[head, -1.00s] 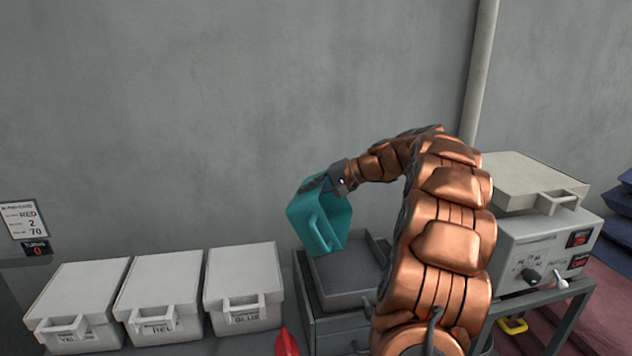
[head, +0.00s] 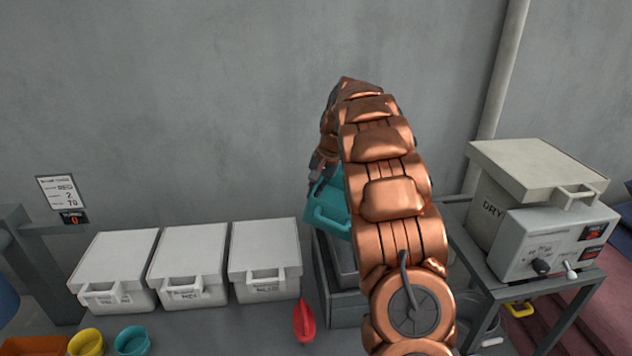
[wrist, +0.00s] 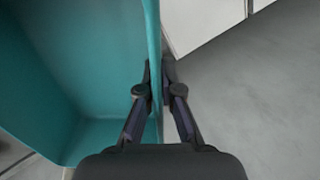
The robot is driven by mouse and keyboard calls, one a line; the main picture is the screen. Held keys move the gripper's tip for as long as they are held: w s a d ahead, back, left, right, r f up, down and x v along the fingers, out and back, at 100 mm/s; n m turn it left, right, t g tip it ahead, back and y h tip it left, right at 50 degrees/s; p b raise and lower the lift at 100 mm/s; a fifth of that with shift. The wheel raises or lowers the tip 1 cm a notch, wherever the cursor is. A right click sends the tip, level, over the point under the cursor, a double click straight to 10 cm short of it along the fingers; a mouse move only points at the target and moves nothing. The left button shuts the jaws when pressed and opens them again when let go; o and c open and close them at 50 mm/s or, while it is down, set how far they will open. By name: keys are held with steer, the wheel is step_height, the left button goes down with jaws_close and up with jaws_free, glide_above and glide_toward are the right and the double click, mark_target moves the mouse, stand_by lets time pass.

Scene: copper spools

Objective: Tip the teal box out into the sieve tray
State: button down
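The teal box (head: 325,207) is held up in the air, tilted, above or just in front of the grey sieve tray (head: 345,262). My copper arm hides its right part in the head view. In the wrist view the teal box (wrist: 80,70) fills the left side, and the inside that shows is bare teal. My gripper (wrist: 158,78) is shut on the box's wall, one finger on each side. In the head view my gripper (head: 318,180) is at the box's upper left edge. The tray is partly hidden by the box and arm; its contents cannot be seen.
White lidded bins (head: 188,265) stand in a row left of the tray. A red scoop (head: 304,320) lies in front. Yellow (head: 86,342) and teal (head: 132,341) cups are at the lower left. A dryer (head: 545,220) stands on a right-hand table. The wall is behind.

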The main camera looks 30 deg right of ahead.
step_height(320, 180, down, 4)
steer(key=shift+g+h, duration=1)
steer(key=shift+g, duration=0.1)
steer(key=shift+s+r, duration=0.1)
steer(key=shift+r, duration=2.05)
steer(key=shift+d, duration=0.1)
